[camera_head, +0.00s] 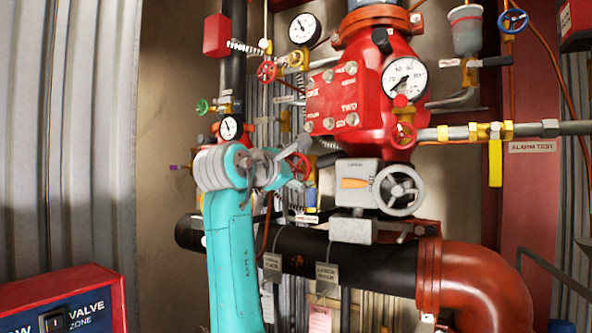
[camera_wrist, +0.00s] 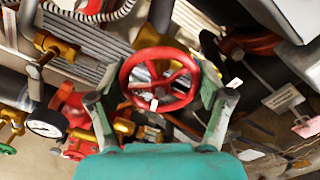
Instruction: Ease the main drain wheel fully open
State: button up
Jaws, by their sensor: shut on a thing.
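A red spoked handwheel (camera_wrist: 160,80) sits between the two fingers of my gripper (camera_wrist: 163,88) in the wrist view. The fingers are at its left and right rim, and my gripper is shut on it. In the head view my gripper (camera_head: 296,160) reaches this red wheel (camera_head: 304,166), left of the grey actuator box, and partly hides it. I take it as the main drain wheel; no readable tag confirms this. How far the wheel is turned cannot be told.
A grey actuator box (camera_head: 355,184) with a grey handwheel (camera_head: 399,190) stands close to the right. A large red valve body (camera_head: 365,95) is above, and a black pipe (camera_head: 300,248) runs below. Gauges (camera_head: 231,127), small coloured valves and thin pipes crowd the left. A red panel (camera_head: 66,305) is at lower left.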

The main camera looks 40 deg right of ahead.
jog(key=o, duration=1.1)
jog(key=v, duration=1.2)
